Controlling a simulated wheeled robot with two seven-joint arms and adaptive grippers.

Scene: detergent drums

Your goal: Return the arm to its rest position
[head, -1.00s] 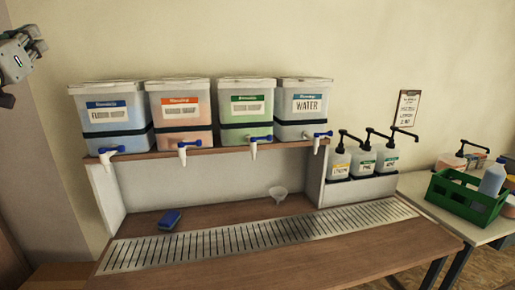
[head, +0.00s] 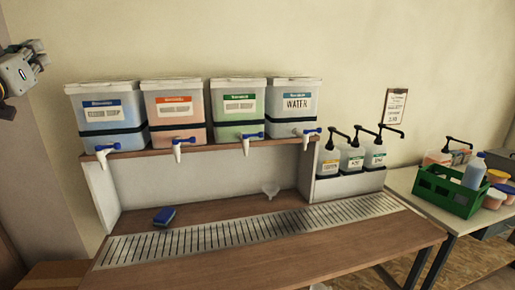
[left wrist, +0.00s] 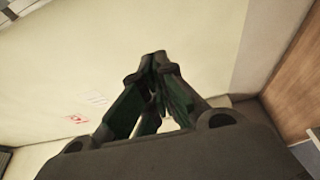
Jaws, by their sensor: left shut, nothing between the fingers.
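My left gripper (left wrist: 158,62) shows in the left wrist view with its fingers together and nothing between them, in front of the pale wall. In the head view part of my left arm (head: 18,72) shows at the upper left edge, well left of the drums and touching nothing. A row of detergent drums stands on the shelf: a blue-label drum (head: 108,125), a red-label drum (head: 173,118), a green-label drum (head: 237,115) and the water drum (head: 295,112). Their taps have blue handles. My right gripper is not in view.
A blue sponge (head: 164,216) and a clear funnel (head: 271,189) are on the wooden counter (head: 270,255) by the metal drain grate (head: 240,232). Pump bottles (head: 352,160) stand right of the shelf. A green crate (head: 447,193) is on the side table. The counter front is clear.

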